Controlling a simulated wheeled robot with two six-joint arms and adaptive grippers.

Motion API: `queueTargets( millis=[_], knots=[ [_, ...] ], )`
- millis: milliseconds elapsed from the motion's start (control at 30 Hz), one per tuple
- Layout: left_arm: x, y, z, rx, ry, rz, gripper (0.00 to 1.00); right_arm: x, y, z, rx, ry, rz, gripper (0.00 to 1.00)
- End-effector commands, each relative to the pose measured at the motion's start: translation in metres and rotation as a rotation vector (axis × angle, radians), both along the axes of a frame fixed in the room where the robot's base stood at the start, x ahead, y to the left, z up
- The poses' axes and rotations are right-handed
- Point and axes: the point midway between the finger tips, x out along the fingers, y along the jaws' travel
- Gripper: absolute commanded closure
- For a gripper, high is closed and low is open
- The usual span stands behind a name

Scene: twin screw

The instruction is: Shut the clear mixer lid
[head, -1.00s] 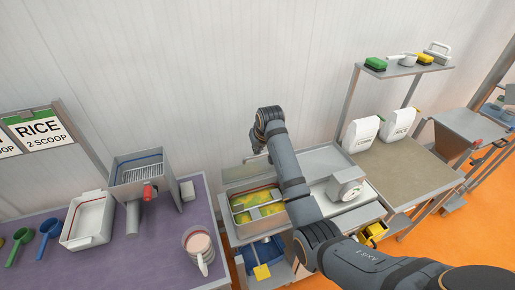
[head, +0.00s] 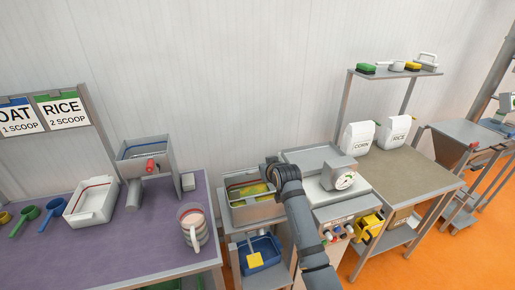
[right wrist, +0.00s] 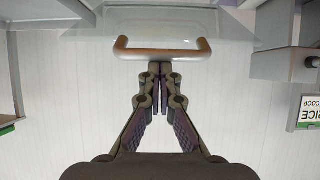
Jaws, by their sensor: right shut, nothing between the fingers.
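The mixer (head: 236,216) is a steel box left of my right arm in the head view, with yellow contents (head: 250,190) showing inside. In the right wrist view, the clear lid (right wrist: 185,20) shows at the top with its copper-brown bar handle (right wrist: 160,53). My right gripper (right wrist: 161,72) is shut and empty, its fingertips close to the middle of the bar. I cannot tell whether they touch it. The head view does not show the fingertips or the lid's angle clearly; my arm covers part of the mixer. My left gripper is not in view.
A scale-like unit with a round dial (head: 345,181) stands right of my arm. A blue tub (head: 262,251) sits below the mixer.

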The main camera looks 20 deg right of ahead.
Motion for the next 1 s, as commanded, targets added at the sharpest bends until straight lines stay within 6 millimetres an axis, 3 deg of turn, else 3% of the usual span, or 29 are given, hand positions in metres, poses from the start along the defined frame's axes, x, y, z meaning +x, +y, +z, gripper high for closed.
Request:
queueTargets(
  millis=[33,300,400,700,1000],
  knots=[
    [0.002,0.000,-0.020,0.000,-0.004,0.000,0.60,-0.008,0.000,-0.023,0.002,-0.041,0.000,1.00],
    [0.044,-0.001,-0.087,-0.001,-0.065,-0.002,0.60,-0.040,-0.001,-0.084,0.010,-0.295,0.000,1.00],
    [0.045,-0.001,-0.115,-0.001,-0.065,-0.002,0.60,-0.048,-0.001,-0.102,0.014,-0.375,0.001,1.00],
    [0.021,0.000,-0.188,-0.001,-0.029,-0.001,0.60,-0.059,-0.002,-0.144,0.021,-0.562,0.000,1.00],
    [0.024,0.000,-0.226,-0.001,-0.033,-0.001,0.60,-0.062,-0.002,-0.161,0.023,-0.663,0.001,1.00]
  ],
)
